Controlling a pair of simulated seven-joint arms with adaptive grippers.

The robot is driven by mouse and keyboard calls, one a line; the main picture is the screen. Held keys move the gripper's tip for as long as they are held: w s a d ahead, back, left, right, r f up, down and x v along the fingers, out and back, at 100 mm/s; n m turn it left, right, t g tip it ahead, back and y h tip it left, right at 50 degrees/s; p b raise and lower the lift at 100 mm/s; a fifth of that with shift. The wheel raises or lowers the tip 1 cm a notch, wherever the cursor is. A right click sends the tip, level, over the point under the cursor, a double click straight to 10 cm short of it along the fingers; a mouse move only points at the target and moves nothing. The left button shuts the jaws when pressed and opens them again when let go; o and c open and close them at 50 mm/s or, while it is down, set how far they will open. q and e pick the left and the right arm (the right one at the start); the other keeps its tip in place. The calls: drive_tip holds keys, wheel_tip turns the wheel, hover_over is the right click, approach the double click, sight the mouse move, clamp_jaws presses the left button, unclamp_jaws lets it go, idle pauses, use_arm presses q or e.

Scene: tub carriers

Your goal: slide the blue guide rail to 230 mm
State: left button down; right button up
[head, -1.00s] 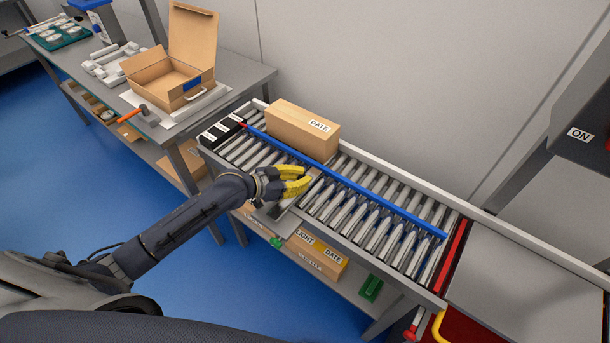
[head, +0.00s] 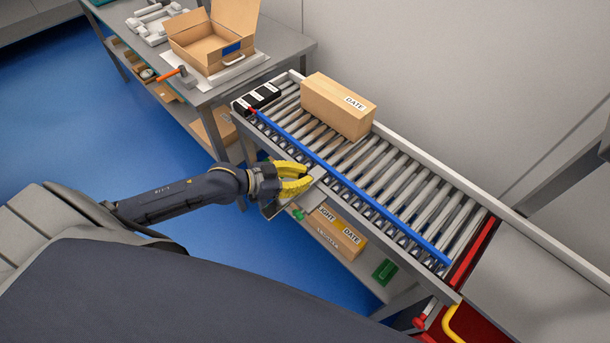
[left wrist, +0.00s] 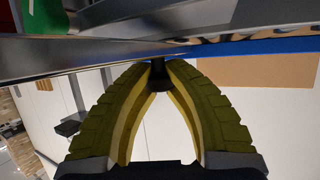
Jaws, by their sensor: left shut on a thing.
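The blue guide rail (head: 345,184) runs lengthwise over the roller conveyor (head: 410,182), nearer its front side than its back side. A black strip with white labels (head: 258,97) lies at the conveyor's left end, with a red tip beside the rail's end; its figures are too small to read. My left gripper (head: 308,181) is at the conveyor's front edge. In the left wrist view its yellow fingers are shut on a black knob (left wrist: 159,76), and the blue rail (left wrist: 255,47) shows beyond. My right gripper is not in view.
A shelf below holds another carton (head: 338,236) and a green block (head: 385,272). A bench (head: 285,48) with an open box (head: 212,45) stands at the back left.

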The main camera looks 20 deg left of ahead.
use_arm(q)
drive_tip(key=c, duration=1.5)
unclamp_jaws()
drive_tip(key=shift+w+r, duration=0.2)
drive_tip(key=shift+r, duration=0.35)
drive_tip(key=o, duration=0.4)
drive_tip(key=shift+f, duration=0.2)
drive_tip(key=shift+c, duration=0.2)
drive_tip(key=shift+s, duration=0.1)
drive_tip(key=shift+f, duration=0.1)
drive_tip(key=v, duration=1.2)
